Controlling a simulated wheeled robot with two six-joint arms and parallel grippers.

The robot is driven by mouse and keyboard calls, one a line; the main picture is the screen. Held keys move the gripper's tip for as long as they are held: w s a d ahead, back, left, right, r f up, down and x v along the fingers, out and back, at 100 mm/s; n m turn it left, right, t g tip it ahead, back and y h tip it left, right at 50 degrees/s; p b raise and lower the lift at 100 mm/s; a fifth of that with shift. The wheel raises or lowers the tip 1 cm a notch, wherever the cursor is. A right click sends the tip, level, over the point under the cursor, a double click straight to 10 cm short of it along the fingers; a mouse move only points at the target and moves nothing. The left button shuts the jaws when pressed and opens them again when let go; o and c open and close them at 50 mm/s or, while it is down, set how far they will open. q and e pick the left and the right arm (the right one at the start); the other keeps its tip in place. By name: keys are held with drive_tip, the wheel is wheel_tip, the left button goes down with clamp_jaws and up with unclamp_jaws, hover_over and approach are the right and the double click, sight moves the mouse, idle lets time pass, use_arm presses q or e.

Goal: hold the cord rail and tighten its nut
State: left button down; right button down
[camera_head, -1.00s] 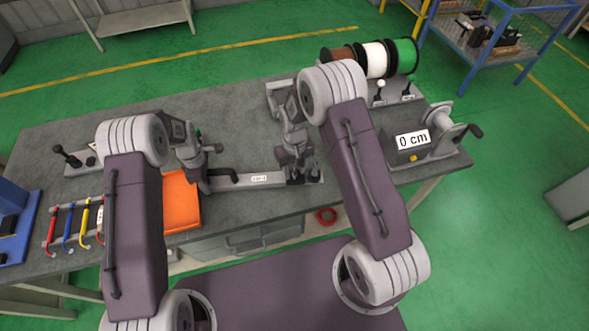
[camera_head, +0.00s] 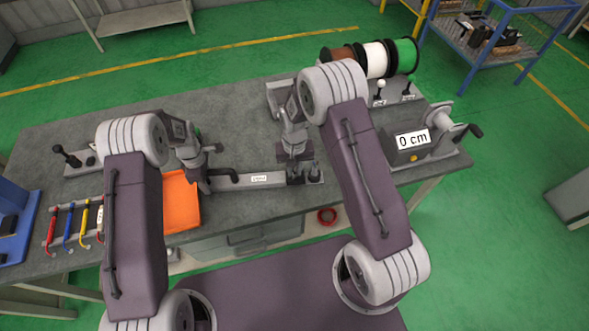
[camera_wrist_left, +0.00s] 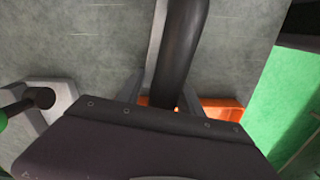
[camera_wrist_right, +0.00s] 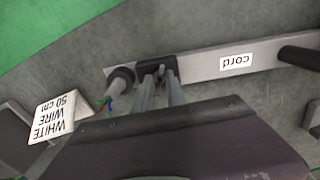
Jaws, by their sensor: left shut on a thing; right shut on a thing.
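The cord rail (camera_head: 235,184) is a grey bar with a "cord" label, lying along the front of the bench. The label also shows in the right wrist view (camera_wrist_right: 236,62). My left gripper (camera_head: 204,180) is at the rail's left end, shut on its thick black handle (camera_wrist_left: 181,50), which passes between the fingers. My right gripper (camera_wrist_right: 161,80) is shut at the black block on the rail's right end (camera_wrist_right: 150,66). The nut itself is hidden between those fingers. A round dark socket (camera_wrist_right: 121,75) with thin coloured wires sits beside the block.
An orange tray (camera_head: 181,205) lies beside my left gripper. Coloured tools (camera_head: 68,226) hang at the front left. A winder reading "0 cm" (camera_head: 412,141) and wire spools (camera_head: 375,58) stand at the right. A "WHITE WIRE 50 cm" label (camera_wrist_right: 52,117) is near my right gripper. The bench's back middle is clear.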

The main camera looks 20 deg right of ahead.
drive_tip(key=m, duration=1.2)
drive_tip(key=shift+m, duration=0.4)
drive_tip(key=m, duration=0.6)
drive_tip(key=shift+w+a, duration=0.1)
drive_tip(key=m, duration=0.7)
idle(0.7)
drive_tip(key=c, duration=1.3)
unclamp_jaws()
drive_tip(key=shift+c, duration=0.2)
drive_tip(key=shift+r, duration=0.1)
